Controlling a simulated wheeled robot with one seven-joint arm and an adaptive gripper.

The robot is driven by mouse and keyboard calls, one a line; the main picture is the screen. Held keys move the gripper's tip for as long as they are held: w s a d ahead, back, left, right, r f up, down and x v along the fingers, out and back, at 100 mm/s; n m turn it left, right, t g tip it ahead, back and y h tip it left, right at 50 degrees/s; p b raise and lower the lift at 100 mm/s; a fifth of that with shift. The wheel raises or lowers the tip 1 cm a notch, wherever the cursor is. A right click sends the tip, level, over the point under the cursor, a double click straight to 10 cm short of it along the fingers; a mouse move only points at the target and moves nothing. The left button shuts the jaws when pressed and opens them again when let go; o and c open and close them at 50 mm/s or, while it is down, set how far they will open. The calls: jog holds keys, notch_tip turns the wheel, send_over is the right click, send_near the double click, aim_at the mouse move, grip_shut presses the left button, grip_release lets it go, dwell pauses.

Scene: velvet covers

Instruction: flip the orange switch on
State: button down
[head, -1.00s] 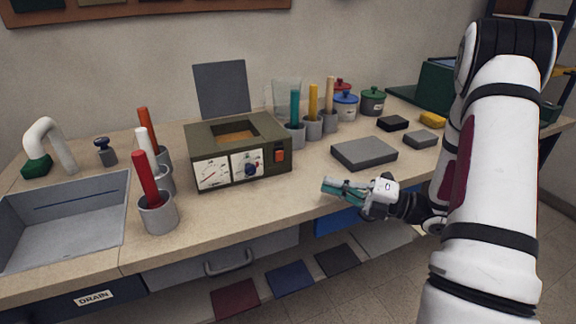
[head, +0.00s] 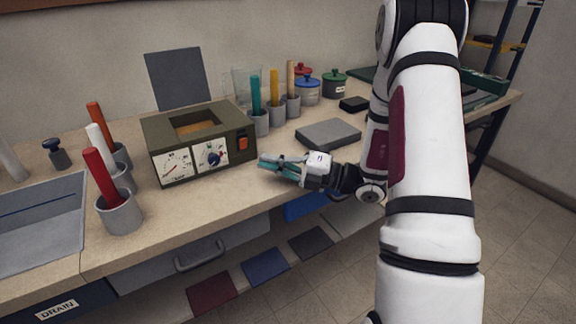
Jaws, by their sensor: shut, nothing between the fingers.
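The orange switch (head: 243,142) is on the right part of the front face of an olive box (head: 176,126) with an open top. It is small in the head view, and I cannot tell which way it is set. My gripper (head: 262,163) is shut and empty, with teal finger pads. It is in front of the box's right end, a little below and to the right of the switch, and looks apart from it. A dial (head: 213,157) and a gauge (head: 172,166) are on the same face, left of the switch.
A grey slab (head: 328,133) lies right of the box, behind my gripper. Cups with coloured rods stand behind it and at left, where a red-rod cup (head: 119,212) is near the front edge. A sink (head: 40,228) is at far left. Counter before the box is clear.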

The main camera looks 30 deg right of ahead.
aim_at(243, 144)
jog(key=w, duration=0.1)
jog(key=w+a, duration=0.1)
jog(key=w, duration=0.2)
jog(key=shift+w+a+r+b, duration=0.35)
jog(key=shift+a+r, duration=0.05)
jog(key=shift+w+r, duration=0.1)
jog(key=shift+w, duration=0.4)
jog(key=p, duration=0.1)
jog(key=r+p, duration=0.1)
jog(key=shift+w+m+g+h+p, duration=0.2)
jog(key=shift+m+g+h+p, duration=0.1)
jog(key=shift+m, duration=0.1)
jog(key=shift+w+f, duration=0.15)
jog(key=shift+f, duration=0.15)
